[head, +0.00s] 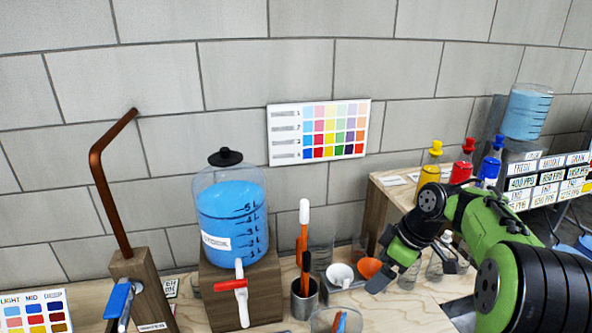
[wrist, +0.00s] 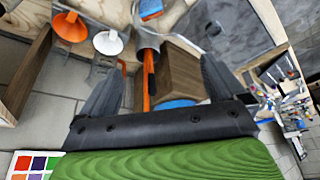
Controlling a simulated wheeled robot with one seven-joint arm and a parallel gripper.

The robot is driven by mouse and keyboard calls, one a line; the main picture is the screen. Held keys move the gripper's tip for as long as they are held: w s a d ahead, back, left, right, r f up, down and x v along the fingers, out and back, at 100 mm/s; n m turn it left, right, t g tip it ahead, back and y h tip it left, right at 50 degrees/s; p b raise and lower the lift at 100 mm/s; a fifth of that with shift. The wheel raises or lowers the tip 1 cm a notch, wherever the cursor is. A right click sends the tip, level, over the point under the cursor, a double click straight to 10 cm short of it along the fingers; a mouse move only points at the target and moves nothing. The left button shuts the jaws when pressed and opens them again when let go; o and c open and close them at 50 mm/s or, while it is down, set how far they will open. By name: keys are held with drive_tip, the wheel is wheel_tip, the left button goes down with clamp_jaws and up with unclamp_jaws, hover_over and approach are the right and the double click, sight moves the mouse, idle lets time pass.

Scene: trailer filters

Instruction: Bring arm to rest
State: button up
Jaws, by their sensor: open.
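My green and black arm (head: 478,222) reaches in from the right in the head view. My gripper (head: 415,274) is open above the right part of the wooden bench. In the wrist view its two dark fingers stand apart, with the gripper (wrist: 163,75) showing nothing held between them. An orange-handled tool in a metal cup (wrist: 146,42) shows behind the gap, apart from the fingers. A white funnel (head: 341,275) and an orange funnel (head: 369,267) stand just left of the gripper in the head view.
A blue-filled dispenser (head: 231,215) with a red tap stands on a wooden block. A metal cup (head: 305,298) holds tools. A copper pipe (head: 108,190) rises at the left. Yellow, red and blue bottles (head: 463,160) stand behind my arm.

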drive_tip(key=s+a+r+m+t+h, duration=0.1)
drive_tip(key=s+a+r+m, duration=0.2)
drive_tip(key=s, duration=0.4)
drive_tip(key=s+a+r+m+t+h, duration=0.1)
drive_tip(key=s+a+r+m, duration=0.1)
drive_tip(key=s+a+r, duration=0.3)
drive_tip(key=s+d+f+m, duration=0.1)
drive_tip(key=s+f+m, duration=0.1)
drive_tip(key=s, duration=0.5)
drive_tip(key=s+d+f+m+t+h, duration=0.1)
drive_tip(key=s+m, duration=0.3)
drive_tip(key=s, duration=0.4)
drive_tip(key=shift+f+h, duration=0.3)
drive_tip(key=shift+f, duration=0.25)
